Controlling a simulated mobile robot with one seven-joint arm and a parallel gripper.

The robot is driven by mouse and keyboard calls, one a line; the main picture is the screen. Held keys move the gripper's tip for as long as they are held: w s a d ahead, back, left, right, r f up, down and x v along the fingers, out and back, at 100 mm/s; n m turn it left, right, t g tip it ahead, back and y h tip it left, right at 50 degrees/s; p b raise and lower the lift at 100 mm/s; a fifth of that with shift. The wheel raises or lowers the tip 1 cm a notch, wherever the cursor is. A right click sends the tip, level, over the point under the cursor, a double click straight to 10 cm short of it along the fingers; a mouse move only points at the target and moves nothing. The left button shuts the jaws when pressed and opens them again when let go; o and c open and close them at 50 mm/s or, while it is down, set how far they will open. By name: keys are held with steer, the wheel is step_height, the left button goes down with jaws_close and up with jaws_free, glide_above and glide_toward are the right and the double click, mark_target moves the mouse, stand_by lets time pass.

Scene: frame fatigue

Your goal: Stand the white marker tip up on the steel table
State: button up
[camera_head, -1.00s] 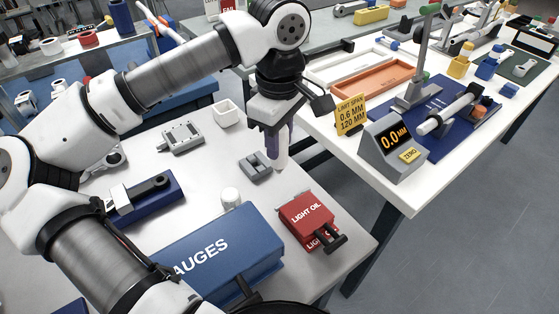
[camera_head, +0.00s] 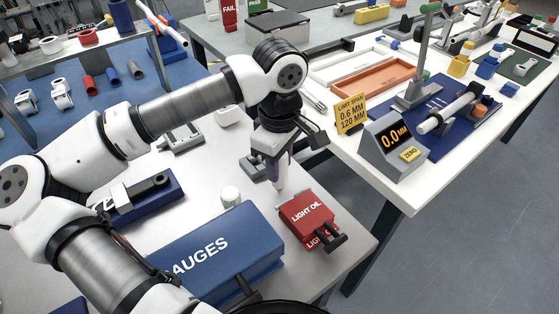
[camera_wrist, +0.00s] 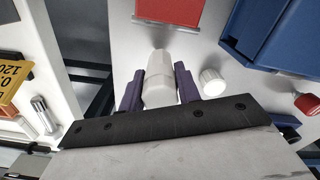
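The white marker hangs from my gripper (camera_head: 275,172), its lower part (camera_head: 281,181) showing just above or at the steel table (camera_head: 195,168). In the wrist view the marker (camera_wrist: 159,80) lies between the two purple fingers of my gripper (camera_wrist: 158,76), which are shut on it. It is roughly upright, with a narrower, stepped end pointing away from the palm, down toward the table. Whether that end touches the tabletop I cannot tell. Its upper end is hidden by the gripper.
A red LIGHT OIL box (camera_head: 308,216) is close at the right. A short white cylinder (camera_head: 230,197) and a blue GAUGES box (camera_head: 215,262) stand nearby. A neighbouring white table (camera_head: 365,172) holds a 0.0 MM gauge (camera_head: 394,147).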

steer(key=o, duration=0.3)
steer(key=shift+r, duration=0.1)
step_height(320, 180, up, 12)
steer(key=shift+r, duration=0.1)
stand_by(0.4)
